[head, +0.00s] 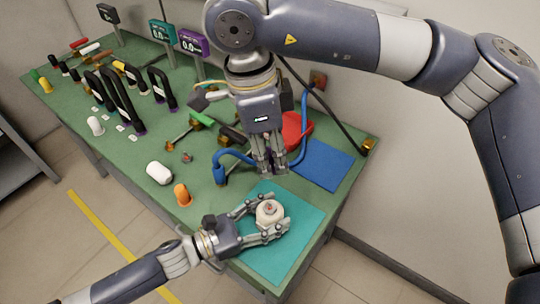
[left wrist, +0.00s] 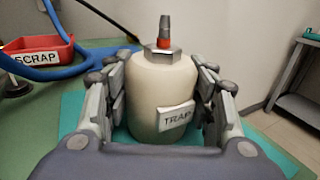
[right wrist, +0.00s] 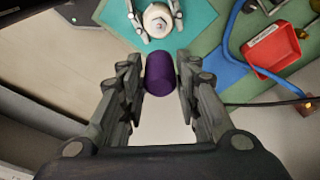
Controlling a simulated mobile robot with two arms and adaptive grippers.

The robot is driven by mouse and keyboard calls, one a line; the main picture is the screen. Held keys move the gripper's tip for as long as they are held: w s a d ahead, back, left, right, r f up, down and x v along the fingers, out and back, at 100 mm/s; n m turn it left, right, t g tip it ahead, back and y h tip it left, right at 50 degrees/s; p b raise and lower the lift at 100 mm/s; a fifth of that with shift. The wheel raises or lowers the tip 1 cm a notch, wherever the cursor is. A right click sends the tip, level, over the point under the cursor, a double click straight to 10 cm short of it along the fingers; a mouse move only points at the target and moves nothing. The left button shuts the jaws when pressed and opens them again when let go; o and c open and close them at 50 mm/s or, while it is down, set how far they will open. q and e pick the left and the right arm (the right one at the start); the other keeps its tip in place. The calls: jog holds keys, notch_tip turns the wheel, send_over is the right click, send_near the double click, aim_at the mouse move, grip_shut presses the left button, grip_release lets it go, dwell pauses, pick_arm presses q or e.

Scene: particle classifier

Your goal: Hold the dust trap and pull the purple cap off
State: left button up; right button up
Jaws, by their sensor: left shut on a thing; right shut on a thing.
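The dust trap (head: 268,210) is a cream-white rounded body over the teal mat (head: 262,262). It stands upright between the fingers of my left gripper (head: 266,223), which is shut on it. In the left wrist view the trap (left wrist: 160,95) carries a "TRAP" label and a bare metal nozzle with an orange ring (left wrist: 164,42) on top. My right gripper (right wrist: 160,78) is shut on the purple cap (right wrist: 160,74). The cap is apart from the trap. In the head view my right gripper (head: 270,172) is above and behind the trap, and the cap is hard to make out.
A blue mat (head: 325,165), a red "SCRAP" tray (head: 297,130) and a blue hose (head: 304,125) lie behind the trap. A white cylinder (head: 159,173) and an orange plug (head: 182,195) stand to its left. Tools and meters fill the bench's far left.

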jog(key=shift+r, duration=0.35)
jog(key=shift+r, duration=0.1)
jog(key=shift+r, duration=1.4)
pick_arm(q)
jog(key=o, duration=1.7)
jog(key=shift+a, duration=0.1)
